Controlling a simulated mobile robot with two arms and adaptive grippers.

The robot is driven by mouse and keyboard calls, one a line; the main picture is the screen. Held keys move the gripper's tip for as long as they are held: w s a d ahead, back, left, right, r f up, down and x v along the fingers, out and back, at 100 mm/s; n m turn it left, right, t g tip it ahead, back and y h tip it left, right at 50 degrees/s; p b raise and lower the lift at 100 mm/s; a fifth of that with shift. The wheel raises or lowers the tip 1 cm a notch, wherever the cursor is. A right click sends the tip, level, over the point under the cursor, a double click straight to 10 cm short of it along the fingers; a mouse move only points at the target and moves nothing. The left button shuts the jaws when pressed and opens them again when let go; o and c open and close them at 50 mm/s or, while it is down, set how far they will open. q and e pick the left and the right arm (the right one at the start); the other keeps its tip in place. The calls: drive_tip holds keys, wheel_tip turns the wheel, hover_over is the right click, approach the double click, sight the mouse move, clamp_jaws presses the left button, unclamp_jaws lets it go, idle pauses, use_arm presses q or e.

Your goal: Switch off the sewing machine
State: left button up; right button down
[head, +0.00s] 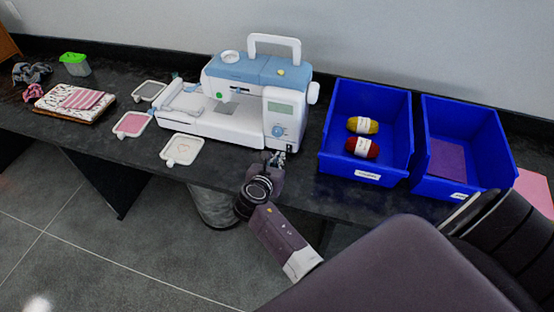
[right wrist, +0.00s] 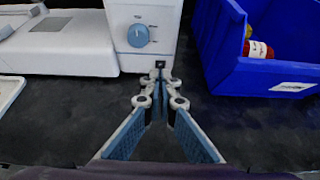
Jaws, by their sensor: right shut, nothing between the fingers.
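The white and light-blue sewing machine (head: 288,98) stands on the dark table, with a blue dial and a small screen on its right column. In the right wrist view the column (right wrist: 160,52) and its blue dial (right wrist: 138,35) show close ahead. A small black switch (right wrist: 160,64) sits at the column's lower right corner. My right gripper (head: 276,156) is shut and empty, just in front of that corner. In the right wrist view its fingertips (right wrist: 159,72) meet just below the switch; I cannot tell whether they touch it. My left gripper is not in view.
A blue bin (head: 330,143) with two yarn rolls stands right of the machine, and a second blue bin (head: 425,177) beside it. The table edge is close under my arm.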

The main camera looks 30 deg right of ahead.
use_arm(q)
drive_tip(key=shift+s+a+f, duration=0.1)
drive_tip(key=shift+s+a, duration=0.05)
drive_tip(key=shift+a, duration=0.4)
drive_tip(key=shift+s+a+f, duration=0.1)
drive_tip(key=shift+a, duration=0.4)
use_arm(e)
drive_tip(key=shift+s+a+r, duration=0.65)
drive_tip(key=shift+a+r, duration=0.1)
drive_tip(key=shift+r, duration=0.05)
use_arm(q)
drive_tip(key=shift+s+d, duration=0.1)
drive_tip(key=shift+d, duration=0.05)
